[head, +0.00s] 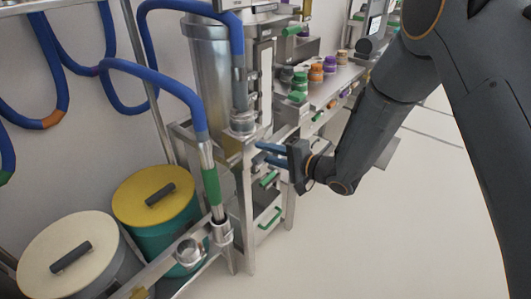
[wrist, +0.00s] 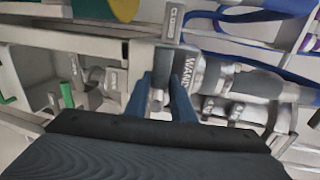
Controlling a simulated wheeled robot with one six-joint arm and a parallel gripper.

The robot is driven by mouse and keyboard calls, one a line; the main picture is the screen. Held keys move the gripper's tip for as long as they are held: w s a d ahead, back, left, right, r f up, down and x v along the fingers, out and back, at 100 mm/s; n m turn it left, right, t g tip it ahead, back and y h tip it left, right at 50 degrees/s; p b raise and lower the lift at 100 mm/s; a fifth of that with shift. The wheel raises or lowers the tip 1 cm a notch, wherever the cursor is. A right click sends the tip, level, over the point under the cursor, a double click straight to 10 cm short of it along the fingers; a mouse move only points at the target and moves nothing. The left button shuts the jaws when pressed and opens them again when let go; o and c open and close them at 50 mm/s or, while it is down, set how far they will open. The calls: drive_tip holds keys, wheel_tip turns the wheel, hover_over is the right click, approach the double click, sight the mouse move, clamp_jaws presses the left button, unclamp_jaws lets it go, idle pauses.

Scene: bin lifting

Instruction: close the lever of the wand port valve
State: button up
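In the wrist view, the metal wand port valve (wrist: 208,72) shows a label reading WAND. A flat grey lever (wrist: 172,22) with lettering that seems to read CLOSE stands up beside it, near the top centre. My gripper (wrist: 160,82) is just below the lever in that picture, its two blue fingers apart with a gap between them. A grey piece shows between the fingers; I cannot tell whether they touch it. In the head view my gripper (head: 264,153) points left beside the metal frame, close to the silver hopper's lower end. The lever is not clear there.
A blue hose (head: 165,77) runs to a pipe with a green grip (head: 211,187). A yellow-lidded bin (head: 135,200) and a cream-lidded bin (head: 40,250) stand at left. Several jars (head: 316,74) line the bench behind. Floor at right is clear.

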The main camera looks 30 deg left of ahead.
drive_tip(key=o, duration=0.3)
drive_tip(key=shift+d, duration=0.15)
drive_tip(key=b+v, duration=0.1)
drive_tip(key=v, duration=0.6)
drive_tip(key=shift+d+r, duration=0.1)
drive_tip(key=shift+d, duration=0.15)
